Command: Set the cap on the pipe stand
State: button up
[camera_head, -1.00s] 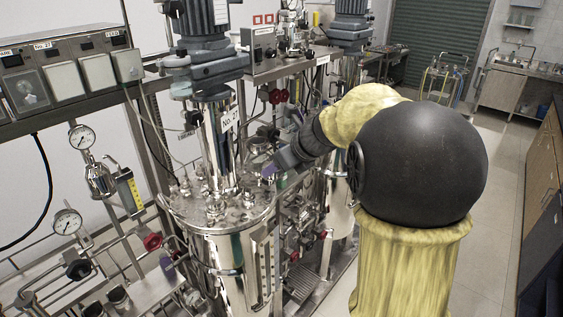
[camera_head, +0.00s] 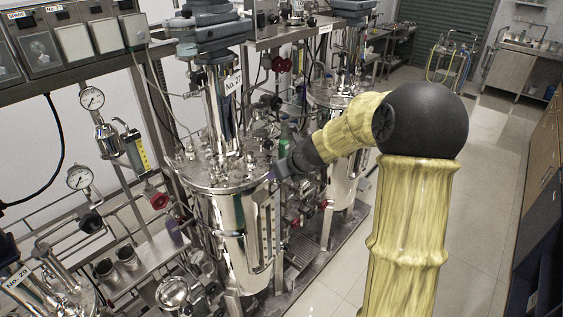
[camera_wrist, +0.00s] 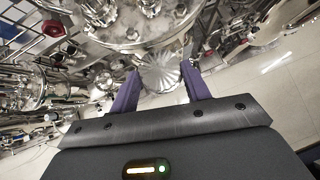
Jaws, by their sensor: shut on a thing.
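My gripper (camera_wrist: 160,92) has two purple fingers, shut on a silvery, ribbed piece, the cap (camera_wrist: 163,71), between their tips in the wrist view. In the head view my gripper (camera_head: 273,174) is at the right rim of the steel vessel marked No. 27; the cap is too small or hidden there to make out. I cannot tell whether the gripper touches the vessel. I cannot pick out the pipe stand with certainty among the many pipes and fittings.
The steel vessel (camera_head: 235,225) has a lid crowded with fittings and a tall column. A second vessel (camera_head: 345,185) stands behind it. Gauges, valves and pipes fill the left. A blue-sided cabinet (camera_head: 540,245) stands at the right. The floor (camera_head: 490,185) between is clear.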

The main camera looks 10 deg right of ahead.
notch_tip(320, 180, down, 18)
jog(key=w+m+h+b, duration=0.2)
jog(key=m+h+b, duration=0.1)
jog(key=m, duration=0.1)
jog(key=shift+w+a+r+m+t+b, duration=0.15)
jog(key=shift+w+m+t+b, duration=0.15)
jog(key=shift+w+b, duration=0.05)
